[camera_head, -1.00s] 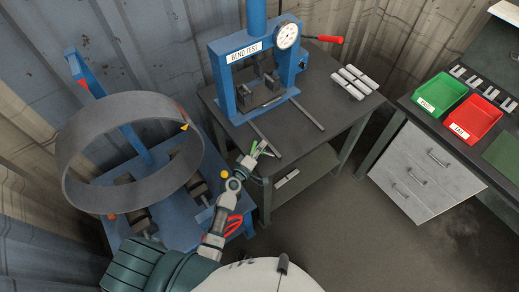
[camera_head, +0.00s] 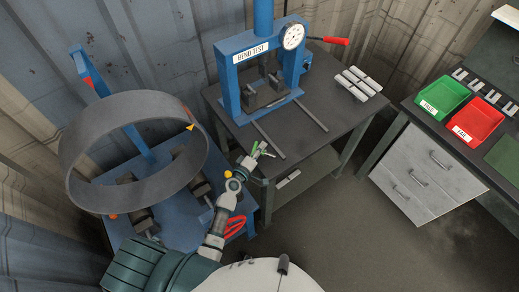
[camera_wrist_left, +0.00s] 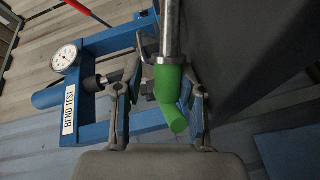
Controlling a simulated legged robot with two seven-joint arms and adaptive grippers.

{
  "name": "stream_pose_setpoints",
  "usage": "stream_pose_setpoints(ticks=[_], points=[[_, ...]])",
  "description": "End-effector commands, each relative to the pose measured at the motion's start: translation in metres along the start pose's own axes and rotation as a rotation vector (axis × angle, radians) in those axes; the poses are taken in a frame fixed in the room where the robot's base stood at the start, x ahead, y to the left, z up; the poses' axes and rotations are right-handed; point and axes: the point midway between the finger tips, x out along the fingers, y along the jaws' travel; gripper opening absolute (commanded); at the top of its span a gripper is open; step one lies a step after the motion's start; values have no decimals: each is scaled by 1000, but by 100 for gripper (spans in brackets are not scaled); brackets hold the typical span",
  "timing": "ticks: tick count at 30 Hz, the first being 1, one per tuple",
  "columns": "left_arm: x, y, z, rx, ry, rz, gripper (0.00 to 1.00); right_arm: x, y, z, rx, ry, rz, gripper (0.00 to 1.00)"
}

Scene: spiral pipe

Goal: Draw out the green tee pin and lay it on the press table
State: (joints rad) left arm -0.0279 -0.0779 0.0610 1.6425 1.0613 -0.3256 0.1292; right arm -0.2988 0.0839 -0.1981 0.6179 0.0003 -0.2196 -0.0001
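The green tee pin (camera_wrist_left: 170,95) shows in the left wrist view as a green bent handle on a metal shaft that runs up out of the frame. My left gripper (camera_wrist_left: 160,95) is open, with its fingers on either side of the green handle; the right finger looks closer to it, and contact is unclear. In the head view the gripper (camera_head: 257,155) is at the press table's front left corner, with green bits of the pin (camera_head: 255,147) showing between and beside the fingers. The press table (camera_head: 310,118) has a dark top. My right gripper is not in view.
A blue bend test press (camera_head: 228,88) with a dial stands on the table. Two rails run forward from it. Several pale bars (camera_head: 358,82) lie at the right. A large grey ring (camera_head: 85,185) stands on a blue stand at left. Bare tabletop lies between rails and bars.

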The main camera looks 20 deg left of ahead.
Motion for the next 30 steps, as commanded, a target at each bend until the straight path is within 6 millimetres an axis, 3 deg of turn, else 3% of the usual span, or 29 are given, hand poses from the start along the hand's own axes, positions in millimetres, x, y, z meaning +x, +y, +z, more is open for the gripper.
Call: stream_pose_setpoints(ticks=[2, 18, 30], points=[[-8, -8, 7, -5, -14, -14, 52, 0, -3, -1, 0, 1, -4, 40], [-110, -1, 4, 6, 0, -5, 52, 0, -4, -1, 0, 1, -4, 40], [-120, 2, 4, 4, 4, 0, 52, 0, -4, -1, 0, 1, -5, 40]])
